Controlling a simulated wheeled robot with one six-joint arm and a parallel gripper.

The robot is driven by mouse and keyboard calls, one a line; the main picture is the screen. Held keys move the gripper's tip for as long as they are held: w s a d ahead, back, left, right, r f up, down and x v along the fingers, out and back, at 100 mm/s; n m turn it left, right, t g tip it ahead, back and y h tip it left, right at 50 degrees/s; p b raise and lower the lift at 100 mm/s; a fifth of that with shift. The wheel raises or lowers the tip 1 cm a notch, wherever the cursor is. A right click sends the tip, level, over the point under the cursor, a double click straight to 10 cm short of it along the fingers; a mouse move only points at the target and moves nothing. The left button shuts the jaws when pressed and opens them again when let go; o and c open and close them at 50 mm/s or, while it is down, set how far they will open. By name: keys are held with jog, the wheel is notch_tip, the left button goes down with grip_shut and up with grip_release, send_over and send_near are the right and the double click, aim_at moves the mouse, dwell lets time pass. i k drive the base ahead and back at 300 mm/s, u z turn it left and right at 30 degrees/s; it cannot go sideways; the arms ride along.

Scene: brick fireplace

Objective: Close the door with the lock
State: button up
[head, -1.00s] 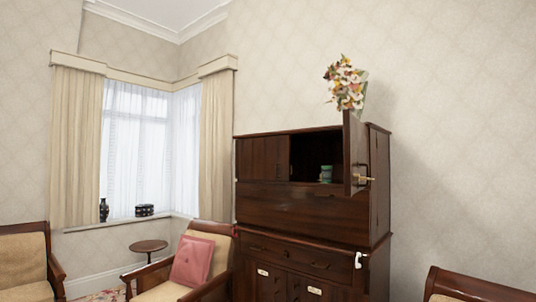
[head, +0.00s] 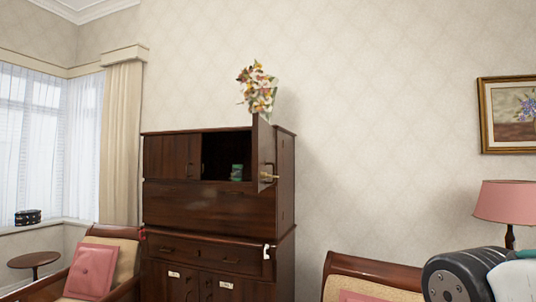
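A dark wooden cabinet (head: 215,212) stands against the wall left of the middle in the head view. Its upper right door (head: 262,152) stands open, swung out towards me, with a brass lock or handle (head: 267,177) on it. The upper left door (head: 172,156) is shut. A small green item (head: 238,171) sits inside the open compartment. My gripper is not in view; part of my arm shows at the lower right corner, well right of the cabinet.
A chair with a pink cushion (head: 91,271) stands in front left of the cabinet. Another wooden chair (head: 370,272) is to its right. A pink lamp (head: 505,202) stands at the far right. Flowers (head: 258,90) stand on top of the cabinet.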

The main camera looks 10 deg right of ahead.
aim_at(264, 133)
jog(key=z, duration=0.2)
jog(key=i, duration=0.9)
jog(key=u, duration=0.4)
